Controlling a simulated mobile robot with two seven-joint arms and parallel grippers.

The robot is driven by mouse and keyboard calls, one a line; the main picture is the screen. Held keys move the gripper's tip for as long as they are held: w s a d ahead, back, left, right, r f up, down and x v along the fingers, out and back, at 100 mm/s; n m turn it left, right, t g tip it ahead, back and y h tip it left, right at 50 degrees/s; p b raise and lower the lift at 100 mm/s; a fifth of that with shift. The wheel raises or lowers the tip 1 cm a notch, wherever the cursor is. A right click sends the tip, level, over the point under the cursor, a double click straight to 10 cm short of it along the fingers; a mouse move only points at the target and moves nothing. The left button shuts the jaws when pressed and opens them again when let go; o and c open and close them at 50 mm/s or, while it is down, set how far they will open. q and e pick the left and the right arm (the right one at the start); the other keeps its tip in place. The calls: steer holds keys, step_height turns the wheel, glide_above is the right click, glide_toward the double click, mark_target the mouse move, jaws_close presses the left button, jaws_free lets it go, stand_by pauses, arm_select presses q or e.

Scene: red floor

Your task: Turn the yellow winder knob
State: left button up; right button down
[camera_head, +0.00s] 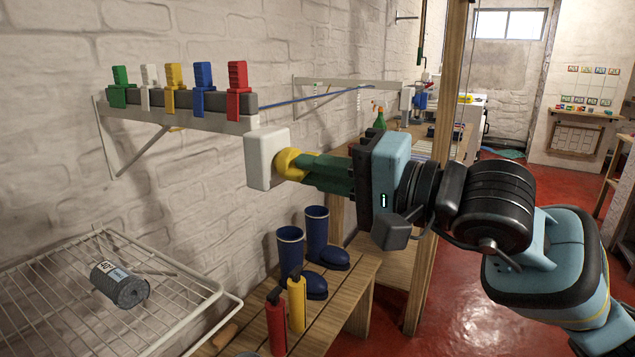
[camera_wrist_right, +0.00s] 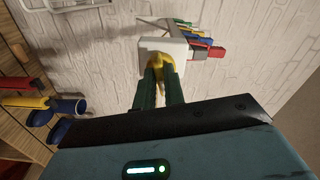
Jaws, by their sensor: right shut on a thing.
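The yellow winder knob (camera_head: 287,163) sits on the front of a white box (camera_head: 262,159) at the right end of a wall-mounted rail. My right gripper (camera_head: 305,167) comes in from the right, its green fingers shut on the knob. In the right wrist view the knob (camera_wrist_right: 158,62) shows partly between the fingertips, below the white box (camera_wrist_right: 165,46). The fingers hide part of the knob. My left gripper is in neither view.
Coloured clips (camera_head: 172,88) line the rail on the white brick wall. Below are a wire rack (camera_head: 60,290) with a dark roll (camera_head: 120,285), blue boots (camera_head: 318,240) and red and yellow cylinders on a wooden bench (camera_head: 340,300). A wooden post (camera_head: 440,150) stands behind my right arm.

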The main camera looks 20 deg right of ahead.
steer(key=n+b, duration=0.1)
steer(key=n, duration=0.2)
steer(key=shift+f, duration=0.2)
steer(key=n+b, duration=0.3)
steer(key=n, duration=0.4)
steer(key=shift+w+d+n, duration=0.1)
steer(key=shift+n, duration=0.2)
steer(key=c, duration=1.5)
jaws_free()
